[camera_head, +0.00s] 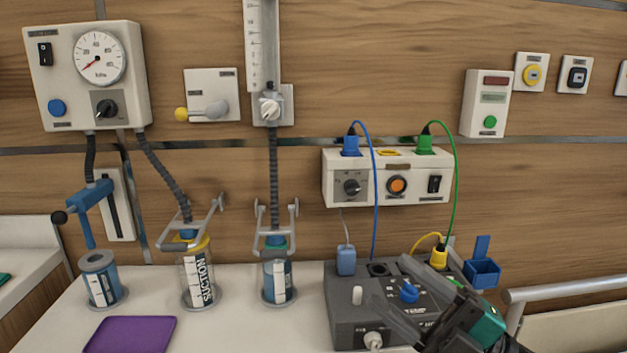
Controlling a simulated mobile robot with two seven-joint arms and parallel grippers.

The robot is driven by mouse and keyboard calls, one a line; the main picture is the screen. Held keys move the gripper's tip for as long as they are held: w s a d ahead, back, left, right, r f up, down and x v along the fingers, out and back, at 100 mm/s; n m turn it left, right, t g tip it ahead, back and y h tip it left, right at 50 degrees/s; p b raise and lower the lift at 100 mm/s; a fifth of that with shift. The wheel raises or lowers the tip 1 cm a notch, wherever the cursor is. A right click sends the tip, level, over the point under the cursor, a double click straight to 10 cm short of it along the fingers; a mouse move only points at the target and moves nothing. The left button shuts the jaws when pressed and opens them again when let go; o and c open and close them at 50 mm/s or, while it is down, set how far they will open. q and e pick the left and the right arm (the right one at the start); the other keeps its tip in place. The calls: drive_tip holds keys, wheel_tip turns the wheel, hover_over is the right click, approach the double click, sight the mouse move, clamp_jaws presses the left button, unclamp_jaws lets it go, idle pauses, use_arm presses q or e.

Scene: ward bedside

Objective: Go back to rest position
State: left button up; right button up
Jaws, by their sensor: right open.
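My right gripper (390,281) comes in from the lower right. Its two dark fingers are spread apart with nothing held between them. They are in front of the dark grey control box (345,324) on the bedside surface and hide part of its top and right side. I cannot tell whether the fingers touch the box. A blue knob (409,292) on the box shows between the fingers. My left gripper is not in view.
A suction jar (197,280) and two blue canisters (100,283) (277,279) stand left of the box. A purple mat (128,335) lies at front left. Blue and green cables arch from the wall unit (335,190). A bed rail (570,288) and blue holder (482,272) are at right.

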drive_tip(key=w+d+f+m+t+h+p, duration=0.15)
drive_tip(key=d+f+m+t+h, duration=0.25)
drive_tip(key=f+m+t+h, duration=0.55)
drive_tip(key=s+d+f+m+g+h, duration=0.1)
drive_tip(key=s+f+m+g+h, duration=0.1)
drive_tip(key=f, duration=0.5)
drive_tip(key=s+f+m+g+h, duration=0.3)
drive_tip(key=s+f+m+g, duration=0.2)
drive_tip(key=s+f+m, duration=0.1)
drive_tip(key=s+d+f+m+g+h+p, duration=0.1)
drive_tip(key=s+f+m+g+h, duration=0.2)
drive_tip(key=f+m, duration=0.3)
wheel_tip(320, 180, down, 4)
drive_tip(key=shift+s+d+r, duration=0.2)
drive_tip(key=shift+s+d, duration=0.1)
drive_tip(key=shift+s, duration=0.55)
drive_tip(key=shift+g, duration=0.25)
